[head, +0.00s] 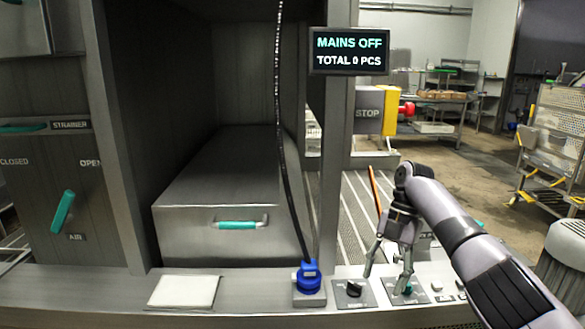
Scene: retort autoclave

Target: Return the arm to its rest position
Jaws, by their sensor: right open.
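My right arm (465,235) comes in from the lower right. My right gripper (387,284) points down over the front ledge with its fingers apart and nothing visible between them. One fingertip is near a black knob (354,288), and the other overlaps a second knob with a teal mark (408,288). I cannot tell whether either finger touches a knob. My left gripper is not in this view.
A display (348,51) reads "MAINS OFF, TOTAL 0 PCS". A red stop button (406,108) juts out below it. A blue plug (308,277) with a black cable stands on the ledge. A drawer with a teal handle (240,224) is at centre, and a teal lever (63,212) at left.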

